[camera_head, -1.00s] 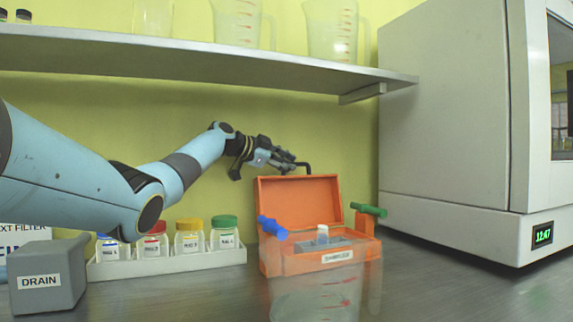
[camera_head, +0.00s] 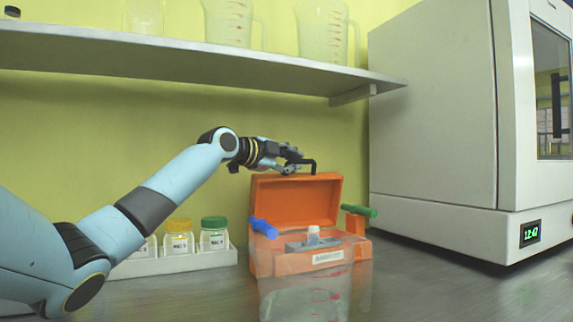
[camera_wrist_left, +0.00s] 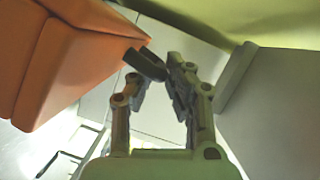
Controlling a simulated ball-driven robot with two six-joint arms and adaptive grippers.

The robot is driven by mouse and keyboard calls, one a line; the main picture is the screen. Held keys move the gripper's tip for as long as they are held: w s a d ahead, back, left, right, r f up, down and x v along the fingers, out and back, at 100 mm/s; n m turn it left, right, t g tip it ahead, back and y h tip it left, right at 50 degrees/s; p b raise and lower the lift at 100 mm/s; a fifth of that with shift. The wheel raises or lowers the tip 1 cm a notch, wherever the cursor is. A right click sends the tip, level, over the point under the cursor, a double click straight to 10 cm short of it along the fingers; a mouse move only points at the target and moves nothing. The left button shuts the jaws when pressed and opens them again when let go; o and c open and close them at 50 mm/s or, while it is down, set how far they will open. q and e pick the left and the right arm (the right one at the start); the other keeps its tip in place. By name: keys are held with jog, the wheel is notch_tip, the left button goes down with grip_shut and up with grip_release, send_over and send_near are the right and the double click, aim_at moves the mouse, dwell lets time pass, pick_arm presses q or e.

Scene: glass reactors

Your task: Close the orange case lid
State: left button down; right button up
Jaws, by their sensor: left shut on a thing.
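The orange case (camera_head: 262,262) stands on the bench with its lid (camera_head: 295,202) raised at the back. A grey insert (camera_head: 300,247) with a small white-capped vial (camera_head: 313,234) shows inside. A black handle (camera_head: 312,164) sits at the lid's top edge. My left gripper (camera_head: 293,160) is at that edge, shut on the dark handle. In the left wrist view the fingers (camera_wrist_left: 158,75) meet around the dark piece (camera_wrist_left: 147,62) beside the orange lid (camera_wrist_left: 75,60). The fingers partly hide the handle. My right gripper is not in view.
A clear graduated vessel (camera_head: 305,300) stands before the case. Blue (camera_head: 262,228) and green (camera_head: 359,210) handles stick out at its sides. A white rack (camera_head: 195,262) of jars is left, a large white machine (camera_head: 430,120) right, and a shelf (camera_head: 200,55) above.

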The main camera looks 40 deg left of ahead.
pick_arm(q)
jog(key=shift+s+d+f+m+t, duration=0.15)
jog(key=shift+s+d+f+m, duration=0.1)
jog(key=shift+d, duration=0.2)
jog(key=shift+s+d+f+m+t, duration=0.15)
jog(key=shift+s+d+m, duration=0.1)
jog(key=shift+d, duration=0.2)
jog(key=c, duration=1.3)
grip_release()
jog(key=shift+r, duration=0.1)
jog(key=shift+c, duration=0.2)
jog(key=shift+s, duration=0.15)
jog(key=s, duration=0.7)
jog(key=shift+a+r, duration=0.35)
jog(key=shift+a, duration=0.05)
jog(key=shift+s, duration=0.1)
